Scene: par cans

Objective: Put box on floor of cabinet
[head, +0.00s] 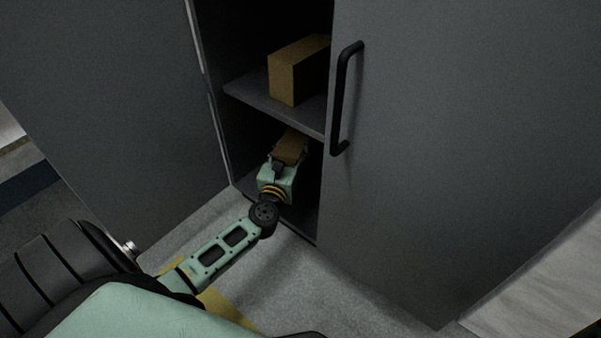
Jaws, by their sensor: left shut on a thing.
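A brown box (291,147) is in the lower compartment of the grey cabinet (450,140), below the shelf. My left gripper (288,165) reaches in through the opening and is shut on this box. The gripper and the shelf edge hide part of the box, and I cannot tell whether it touches the cabinet floor (307,222). My right gripper is not in view.
A second brown box (296,73) stands on the shelf (256,91) above. The right door with its black handle (344,98) covers the right side of the cabinet. The left door (120,100) stands open. Grey floor (290,290) lies in front.

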